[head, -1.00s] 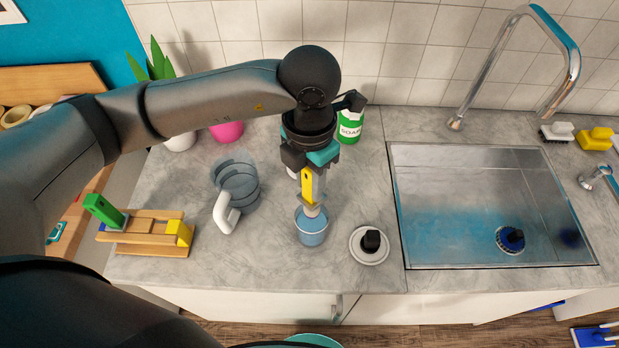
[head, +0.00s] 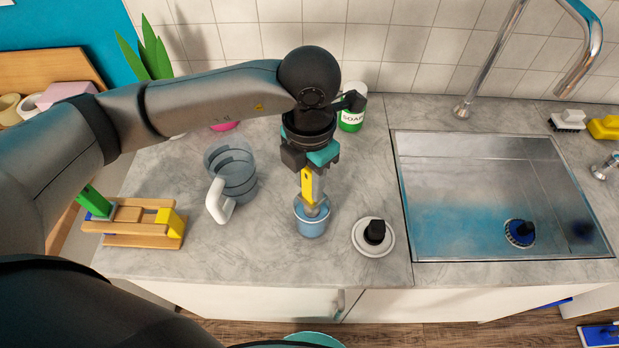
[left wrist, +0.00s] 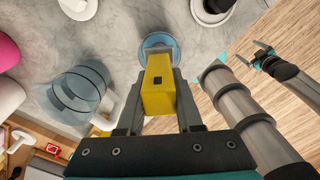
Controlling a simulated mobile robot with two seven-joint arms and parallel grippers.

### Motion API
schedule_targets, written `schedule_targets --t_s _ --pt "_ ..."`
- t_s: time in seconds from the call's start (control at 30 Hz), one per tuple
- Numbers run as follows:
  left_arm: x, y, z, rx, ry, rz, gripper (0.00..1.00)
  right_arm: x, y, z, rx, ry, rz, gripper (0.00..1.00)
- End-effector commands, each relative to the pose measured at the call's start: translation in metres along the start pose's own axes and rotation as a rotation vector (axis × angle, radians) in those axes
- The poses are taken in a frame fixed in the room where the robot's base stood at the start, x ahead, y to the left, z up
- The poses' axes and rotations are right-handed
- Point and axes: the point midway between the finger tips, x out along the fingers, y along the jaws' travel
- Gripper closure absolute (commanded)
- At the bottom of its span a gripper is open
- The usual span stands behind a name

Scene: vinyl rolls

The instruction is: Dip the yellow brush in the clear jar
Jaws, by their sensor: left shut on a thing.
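The yellow brush (head: 307,187) hangs upright from my left gripper (head: 309,168), which is shut on it. The brush's lower end is at the mouth of the small clear jar (head: 312,227), which looks bluish and stands on the counter. It seems to be just inside the rim; its depth cannot be told. In the left wrist view the yellow handle (left wrist: 158,88) shows between the fingers, with part of the jar (left wrist: 157,42) beyond it. My right gripper (left wrist: 252,55) shows in the left wrist view, open and empty, away from the jar.
A clear jug (head: 231,178) with a white handle stands left of the jar. A white dish (head: 373,238) with a black knob is to the right, beside the sink (head: 480,258). A wooden rack (head: 133,230) is at left, a soap bottle (head: 351,121) behind.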

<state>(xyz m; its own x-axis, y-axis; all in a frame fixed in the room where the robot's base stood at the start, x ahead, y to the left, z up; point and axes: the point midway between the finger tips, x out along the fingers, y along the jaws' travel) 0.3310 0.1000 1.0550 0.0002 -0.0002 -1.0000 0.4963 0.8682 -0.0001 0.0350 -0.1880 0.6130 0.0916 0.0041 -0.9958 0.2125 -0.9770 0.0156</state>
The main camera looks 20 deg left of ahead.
Motion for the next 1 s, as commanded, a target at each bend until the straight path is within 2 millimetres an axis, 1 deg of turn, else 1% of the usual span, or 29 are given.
schedule_targets --t_s 0.03,0.63,0.77,1.0 --pt "0.005 0.000 0.000 0.000 0.000 0.000 1.00 0.005 0.000 0.000 0.000 0.000 0.000 0.00" --pt "0.035 0.000 0.000 0.000 0.000 0.000 1.00 0.034 0.000 0.003 0.000 0.000 0.000 0.00" --pt "0.038 0.000 0.000 0.000 0.000 0.000 1.00 0.036 0.000 0.003 0.000 0.000 0.000 0.00" --pt "0.037 0.000 0.000 0.000 0.000 0.000 1.00 0.036 0.000 0.003 0.000 0.000 0.000 0.00"
